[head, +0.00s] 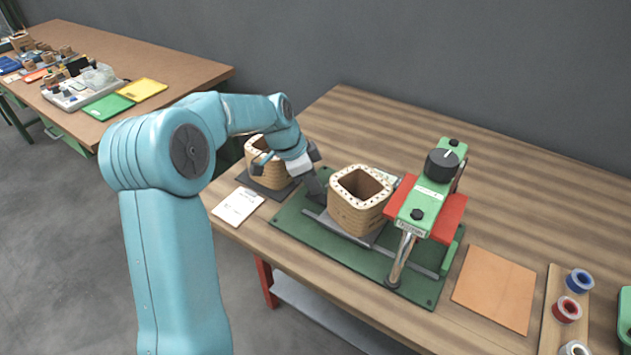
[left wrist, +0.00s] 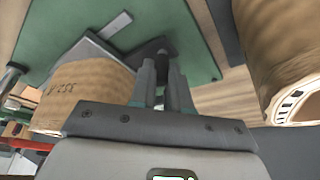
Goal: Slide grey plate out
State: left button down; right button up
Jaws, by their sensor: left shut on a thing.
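The grey plate (head: 372,237) lies on the green base of the press (head: 415,283), between rails. A square tan coil (head: 352,214) stands upright on it and hides most of it. In the left wrist view the plate's grey edge (left wrist: 88,52) shows beside the coil (left wrist: 88,90). My left gripper (head: 318,190) is low at the left side of the coil. In the left wrist view its fingers (left wrist: 166,75) are shut on the dark tab (left wrist: 155,48) at the plate's end. My right gripper is out of view.
A second coil (head: 268,165) on a dark plate stands close on the left, with a white paper (head: 238,206) in front. The green and red press head (head: 428,200) stands right of the coil. An orange-brown sheet (head: 495,288) and tape rolls (head: 567,309) lie farther right.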

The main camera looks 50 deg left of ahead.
pick_arm(q)
jog(key=a, duration=0.3)
jog(key=shift+s+a, duration=0.2)
jog(key=shift+s, duration=0.2)
jog(key=shift+d, duration=0.15)
jog(key=c, duration=1.1)
grip_release()
jog(key=shift+r, duration=0.1)
